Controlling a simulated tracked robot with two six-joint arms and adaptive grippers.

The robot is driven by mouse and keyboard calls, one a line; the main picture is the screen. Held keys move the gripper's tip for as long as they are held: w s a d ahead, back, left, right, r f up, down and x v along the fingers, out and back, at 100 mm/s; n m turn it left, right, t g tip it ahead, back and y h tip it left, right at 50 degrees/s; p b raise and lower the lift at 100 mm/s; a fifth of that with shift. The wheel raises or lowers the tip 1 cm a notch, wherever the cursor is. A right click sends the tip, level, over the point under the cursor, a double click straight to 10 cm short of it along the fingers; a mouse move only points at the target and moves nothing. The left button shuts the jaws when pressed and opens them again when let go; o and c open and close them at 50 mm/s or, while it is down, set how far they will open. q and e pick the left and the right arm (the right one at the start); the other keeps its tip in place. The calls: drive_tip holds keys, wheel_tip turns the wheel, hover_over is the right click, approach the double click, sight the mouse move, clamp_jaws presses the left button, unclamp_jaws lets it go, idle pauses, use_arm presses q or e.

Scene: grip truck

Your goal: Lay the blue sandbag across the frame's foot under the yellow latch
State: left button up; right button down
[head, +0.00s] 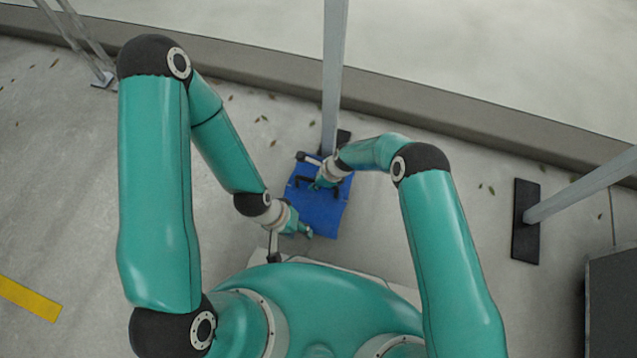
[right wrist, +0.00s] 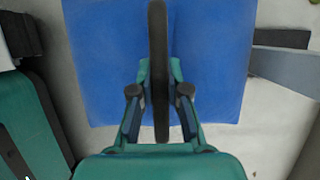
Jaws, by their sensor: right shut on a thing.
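The blue sandbag (head: 327,217) is a flat blue rectangle below the foot of the upright grey post (head: 334,80) in the head view. My right gripper (head: 317,184) is over its upper part. In the right wrist view the gripper (right wrist: 159,90) is shut on the black handle strap of the sandbag (right wrist: 215,50). The black foot (head: 344,138) shows partly behind my right arm. I cannot tell whether the bag touches the ground or the foot. My left gripper (head: 304,232) is at the bag's lower left edge; its jaws are too small to read. No yellow latch shows.
Another grey post slants to a black foot (head: 526,222) on the right. A dark box (head: 611,300) stands at the lower right. A low kerb (head: 450,112) runs behind. A yellow stripe (head: 28,298) marks the ground at left. Scattered leaves lie on open concrete.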

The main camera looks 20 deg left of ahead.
drive_tip(key=shift+d+b+x, duration=0.1)
drive_tip(key=shift+b+x, duration=0.35)
drive_tip(key=shift+x, duration=0.35)
drive_tip(key=shift+d+b+x, duration=0.15)
drive_tip(key=shift+b+x, duration=0.3)
drive_tip(key=shift+x, duration=0.3)
drive_tip(key=shift+w+f, duration=0.1)
drive_tip(key=shift+w, duration=0.05)
drive_tip(key=shift+f+b, duration=0.5)
drive_tip(key=shift+b, duration=0.1)
drive_tip(key=c, duration=1.5)
unclamp_jaws()
drive_tip(key=shift+d+f, duration=0.1)
drive_tip(key=shift+f, duration=0.1)
drive_tip(key=o, duration=0.3)
drive_tip(key=shift+o, duration=0.2)
